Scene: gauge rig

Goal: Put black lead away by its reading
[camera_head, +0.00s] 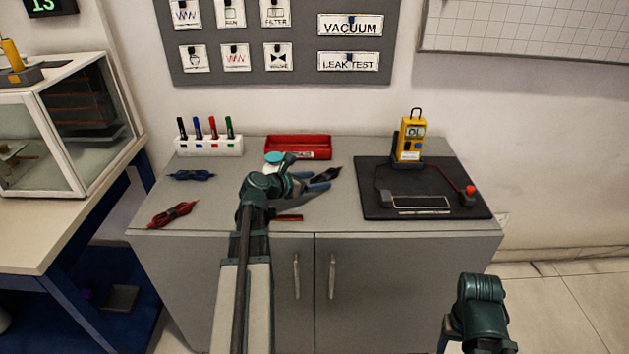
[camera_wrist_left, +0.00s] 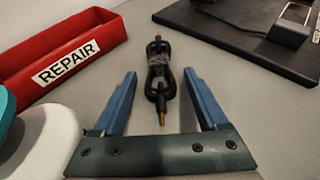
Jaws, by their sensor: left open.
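The black lead (camera_wrist_left: 158,80), a bundled coil with brass-like tips, lies on the grey cabinet top. It shows beyond my left gripper (camera_head: 322,181) in the head view. In the left wrist view my left gripper (camera_wrist_left: 162,98) is open, its blue fingers on either side of the lead's near end and apart from it. The yellow meter (camera_head: 411,138) stands on the black mat (camera_head: 380,172); its display seems to read OL. A red tray marked REPAIR (camera_wrist_left: 60,58) lies left of the lead; it is at the cabinet's back in the head view (camera_head: 298,147). My right gripper is not visible.
A blue lead (camera_head: 190,175) and a red lead (camera_head: 172,214) lie at the left. Several markers stand in a white holder (camera_head: 209,146). A white and teal round object (camera_wrist_left: 45,140) is close left of my gripper. The mat holds a test fixture (camera_head: 420,201).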

